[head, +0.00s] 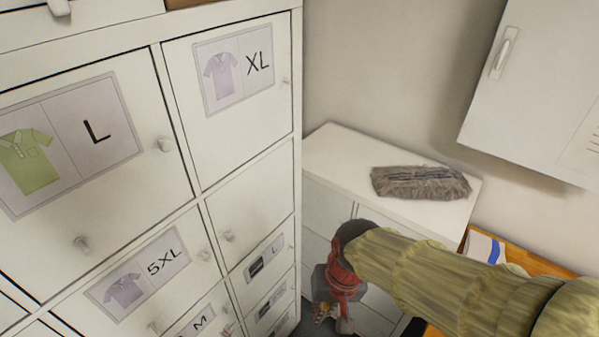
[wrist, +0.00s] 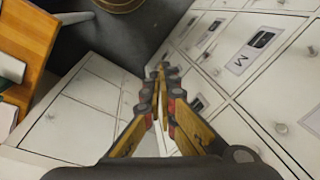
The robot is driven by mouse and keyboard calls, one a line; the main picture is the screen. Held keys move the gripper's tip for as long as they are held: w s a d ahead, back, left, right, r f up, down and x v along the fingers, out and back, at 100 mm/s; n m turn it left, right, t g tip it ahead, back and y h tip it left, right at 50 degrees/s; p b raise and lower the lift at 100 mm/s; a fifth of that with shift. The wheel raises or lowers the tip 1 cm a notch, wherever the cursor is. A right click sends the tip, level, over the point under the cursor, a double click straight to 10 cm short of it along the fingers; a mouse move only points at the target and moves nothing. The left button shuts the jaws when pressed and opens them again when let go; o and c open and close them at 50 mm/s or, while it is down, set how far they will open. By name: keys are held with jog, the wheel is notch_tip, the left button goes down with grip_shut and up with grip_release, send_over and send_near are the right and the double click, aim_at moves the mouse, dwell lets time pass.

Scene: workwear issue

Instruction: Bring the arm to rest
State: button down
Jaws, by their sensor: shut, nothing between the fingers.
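My gripper (head: 334,312) hangs at the end of my arm, pointing down in front of the low white cabinet in the head view. In the wrist view my gripper (wrist: 160,72) has its two fingers together at the tips, with nothing between them. It is apart from the drawer fronts, as far as the wrist view shows. My arm reaches in from the lower right of the head view in a yellowish sleeve. Part of the low cabinet is hidden behind my arm and gripper.
A tall white locker unit (head: 230,200) with size labels and knobs stands at left. A low white cabinet (head: 330,150) carries a grey-brown fringed mop head (head: 420,183). A white wall cabinet (head: 540,75) hangs at upper right. A wooden surface (head: 530,262) lies at right.

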jog(key=s+d+f+t+h+b, duration=0.1)
jog(key=d+f+t+b, duration=0.1)
jog(key=d+b, duration=0.5)
jog(key=s+d+f+t+h+b, duration=0.1)
jog(key=d+f+t+b, duration=0.2)
jog(key=d+b, duration=0.4)
jog(key=shift+s+d+f+m+b, duration=0.15)
jog(key=shift+s+f+m+b, duration=0.25)
jog(key=shift+b, duration=1.5)
jog(key=shift+w+f, duration=0.1)
